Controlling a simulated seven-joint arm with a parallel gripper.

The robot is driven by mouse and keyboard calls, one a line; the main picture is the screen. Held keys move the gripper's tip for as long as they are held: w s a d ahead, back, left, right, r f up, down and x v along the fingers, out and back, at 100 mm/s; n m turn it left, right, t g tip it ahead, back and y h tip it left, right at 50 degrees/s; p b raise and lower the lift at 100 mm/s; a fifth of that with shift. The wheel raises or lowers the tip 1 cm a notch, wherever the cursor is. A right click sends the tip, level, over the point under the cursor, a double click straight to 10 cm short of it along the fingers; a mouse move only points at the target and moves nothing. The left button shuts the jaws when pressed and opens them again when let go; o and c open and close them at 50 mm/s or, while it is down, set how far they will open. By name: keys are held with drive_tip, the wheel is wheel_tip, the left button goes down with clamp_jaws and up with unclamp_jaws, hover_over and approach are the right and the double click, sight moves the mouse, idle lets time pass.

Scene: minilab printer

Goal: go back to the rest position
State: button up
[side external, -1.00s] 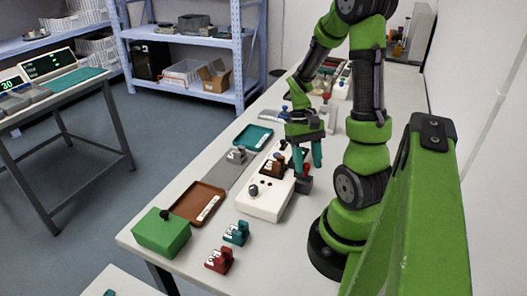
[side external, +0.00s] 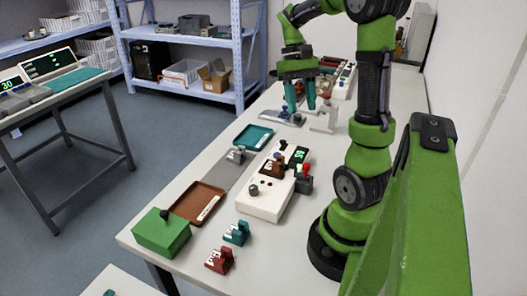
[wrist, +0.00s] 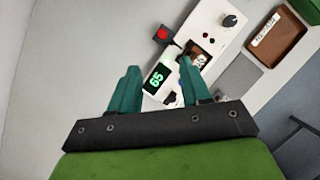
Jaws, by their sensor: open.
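My gripper (side external: 299,104) is open and empty, raised above the far part of the long white table (side external: 330,160). In the wrist view my gripper (wrist: 165,75) shows two teal fingers spread apart with nothing between them. Below it is the white machine (side external: 265,195), with a dark knob, small buttons and a display with green digits. The machine also shows in the wrist view (wrist: 205,25), where its green display (wrist: 158,78) appears between the fingertips. A red-topped dark block (side external: 304,180) stands beside the machine.
A green box (side external: 162,232), a brown tray (side external: 185,204), a teal tray (side external: 256,133) and teal (side external: 236,233) and red (side external: 219,260) small blocks lie on the table. Several items stand towards its far end. A wall runs along the right. The air around my gripper looks clear.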

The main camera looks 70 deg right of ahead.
drive_tip(key=shift+w+d+r, duration=0.1)
drive_tip(key=shift+w+r, duration=0.05)
drive_tip(key=shift+r, duration=0.35)
drive_tip(key=w+a+f+n+t+h, duration=0.1)
drive_tip(key=w+a+t+h, duration=0.15)
drive_tip(key=a, duration=0.25)
drive_tip(key=w+a+t+h, duration=0.1)
drive_tip(key=w+a+t, duration=0.2)
drive_tip(key=a, duration=0.3)
drive_tip(key=a+r+n+t+y, duration=0.1)
drive_tip(key=a+n+t, duration=0.1)
drive_tip(key=a, duration=0.4)
drive_tip(key=s+a+r+n+t+y, duration=0.1)
drive_tip(key=a+n+t, duration=0.1)
drive_tip(key=a, duration=0.5)
drive_tip(key=shift+a+r+t, duration=0.15)
drive_tip(key=shift+r+t, duration=0.1)
drive_tip(key=shift+t, duration=0.2)
